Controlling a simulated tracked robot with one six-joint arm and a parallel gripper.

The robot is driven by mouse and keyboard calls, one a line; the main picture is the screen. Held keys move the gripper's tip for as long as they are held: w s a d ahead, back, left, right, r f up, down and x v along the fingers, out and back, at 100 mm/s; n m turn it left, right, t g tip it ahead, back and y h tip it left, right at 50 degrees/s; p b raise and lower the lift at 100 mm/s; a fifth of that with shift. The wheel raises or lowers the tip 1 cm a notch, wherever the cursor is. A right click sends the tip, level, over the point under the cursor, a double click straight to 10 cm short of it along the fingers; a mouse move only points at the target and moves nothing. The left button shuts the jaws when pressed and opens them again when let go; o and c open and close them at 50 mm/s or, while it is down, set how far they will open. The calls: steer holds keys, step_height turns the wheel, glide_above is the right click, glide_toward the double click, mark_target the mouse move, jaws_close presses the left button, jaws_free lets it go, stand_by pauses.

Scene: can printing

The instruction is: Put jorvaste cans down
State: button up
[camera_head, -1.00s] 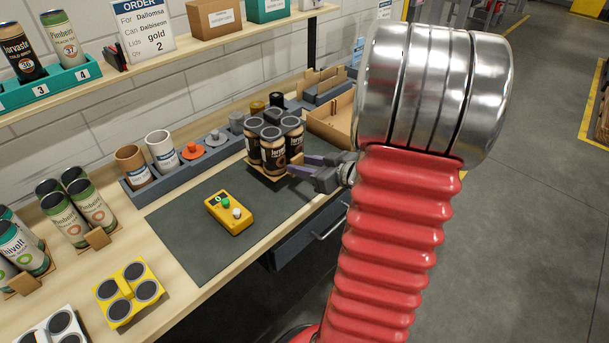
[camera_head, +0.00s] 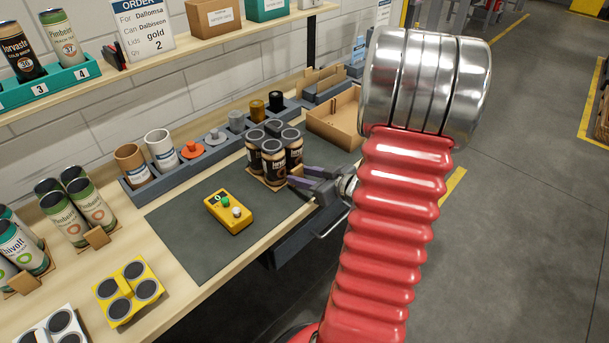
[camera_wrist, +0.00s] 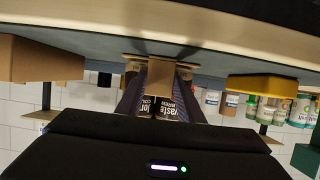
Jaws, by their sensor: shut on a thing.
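My gripper (camera_head: 297,178) reaches in from the right and is shut on the carrier's cardboard tab. In the wrist view, which is upside down, the tab (camera_wrist: 160,78) sits between the fingers, with the dark can labels (camera_wrist: 172,108) behind it. The carrier is at or very near the mat surface; I cannot tell whether it touches.
A yellow button box (camera_head: 229,212) sits on the mat's middle. A blue-grey rack (camera_head: 205,160) with rolls and lids runs behind. An open cardboard tray (camera_head: 337,118) is back right.

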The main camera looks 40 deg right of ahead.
steer(key=o, duration=1.1)
steer(key=shift+v, duration=6.05)
steer(key=shift+w, duration=0.15)
